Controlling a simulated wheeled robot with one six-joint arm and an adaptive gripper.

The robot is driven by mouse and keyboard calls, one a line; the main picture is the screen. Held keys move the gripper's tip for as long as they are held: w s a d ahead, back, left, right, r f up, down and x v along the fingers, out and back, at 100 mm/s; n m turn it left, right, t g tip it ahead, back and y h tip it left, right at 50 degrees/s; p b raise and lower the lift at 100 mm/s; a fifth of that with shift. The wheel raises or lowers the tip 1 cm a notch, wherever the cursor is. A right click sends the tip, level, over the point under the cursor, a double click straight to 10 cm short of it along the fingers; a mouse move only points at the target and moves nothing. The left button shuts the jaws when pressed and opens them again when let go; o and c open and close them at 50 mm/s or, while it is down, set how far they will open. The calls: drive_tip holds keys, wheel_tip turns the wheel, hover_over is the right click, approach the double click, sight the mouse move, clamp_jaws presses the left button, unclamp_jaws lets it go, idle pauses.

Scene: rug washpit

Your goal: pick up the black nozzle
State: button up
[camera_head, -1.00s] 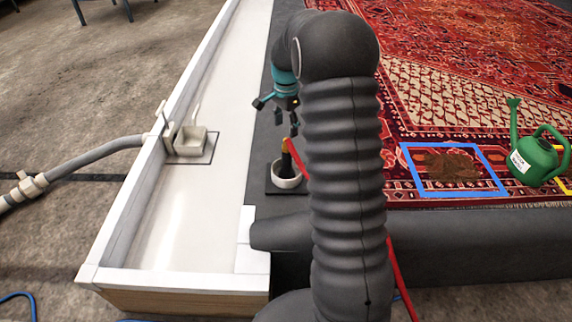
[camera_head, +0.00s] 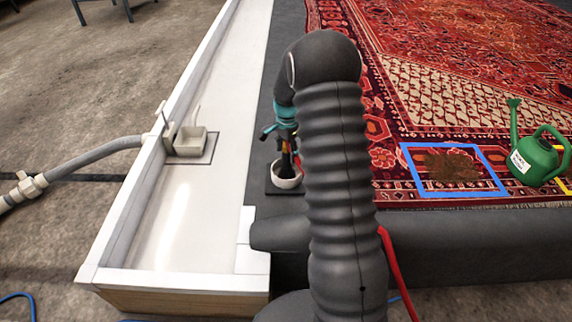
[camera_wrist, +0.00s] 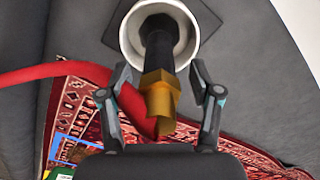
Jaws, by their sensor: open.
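The black nozzle (camera_wrist: 159,55) stands in a white cup-like holder (camera_head: 285,177) on the dark pit edge. In the wrist view its brass fitting (camera_wrist: 160,97) points toward the camera, and the white holder rim (camera_wrist: 128,35) surrounds its far end. A red hose (camera_wrist: 60,75) runs beside the fitting. My gripper (camera_wrist: 162,92) is open, with one finger on each side of the brass fitting and a gap visible on both sides. In the head view my gripper (camera_head: 286,148) is just above the holder, and it hides most of the nozzle.
A white trough (camera_head: 165,220) with a small drain box (camera_head: 190,140) lies to the left. A red patterned rug (camera_head: 450,80) lies to the right, with a blue square frame (camera_head: 408,172) around a brown stain (camera_head: 452,167). A green watering can (camera_head: 538,158) stands beside it.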

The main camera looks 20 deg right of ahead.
clamp_jaws()
idle(0.3)
